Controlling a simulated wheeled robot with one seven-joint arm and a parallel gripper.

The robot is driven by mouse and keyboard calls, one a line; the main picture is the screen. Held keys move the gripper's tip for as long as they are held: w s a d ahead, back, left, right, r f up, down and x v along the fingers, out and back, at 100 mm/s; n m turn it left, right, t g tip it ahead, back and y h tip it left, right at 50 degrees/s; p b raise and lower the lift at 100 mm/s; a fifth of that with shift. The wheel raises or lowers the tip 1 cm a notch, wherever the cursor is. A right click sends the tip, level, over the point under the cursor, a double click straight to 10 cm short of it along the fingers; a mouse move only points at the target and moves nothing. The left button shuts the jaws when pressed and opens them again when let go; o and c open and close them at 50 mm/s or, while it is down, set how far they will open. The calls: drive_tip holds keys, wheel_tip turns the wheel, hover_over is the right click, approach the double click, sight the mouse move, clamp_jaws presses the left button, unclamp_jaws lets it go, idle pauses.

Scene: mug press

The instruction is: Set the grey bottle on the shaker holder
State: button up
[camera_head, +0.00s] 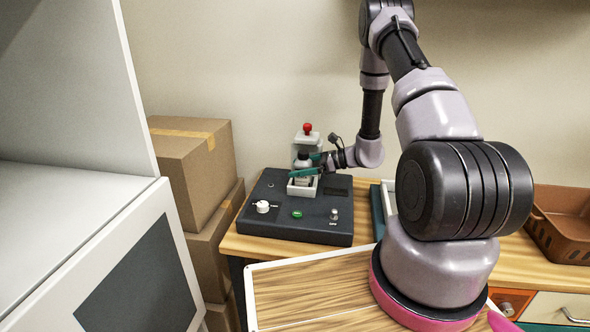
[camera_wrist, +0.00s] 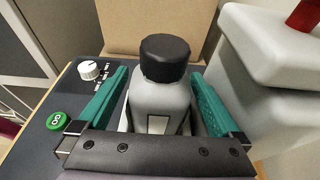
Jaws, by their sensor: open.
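The grey bottle (camera_wrist: 160,98) with a black cap stands upright between the two green fingers of my gripper (camera_wrist: 162,105) in the wrist view. The fingers are open, with a gap to the bottle on each side. In the head view the bottle (camera_head: 303,161) stands at the light shaker holder (camera_head: 301,188) on the dark machine (camera_head: 293,217), with my gripper (camera_head: 306,170) around it. The bottle's base is mostly hidden by the gripper and the holder's rim.
A grey press head with a red knob (camera_head: 307,128) stands close behind the bottle. The machine has a white dial (camera_head: 263,206), a green button (camera_head: 297,214) and a small lever. Cardboard boxes (camera_head: 192,165) stand left. A brown basket (camera_head: 562,222) is far right.

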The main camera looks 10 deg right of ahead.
drive_tip(key=v, duration=1)
drive_tip(key=shift+s+d, duration=0.1)
drive_tip(key=shift+s, duration=0.05)
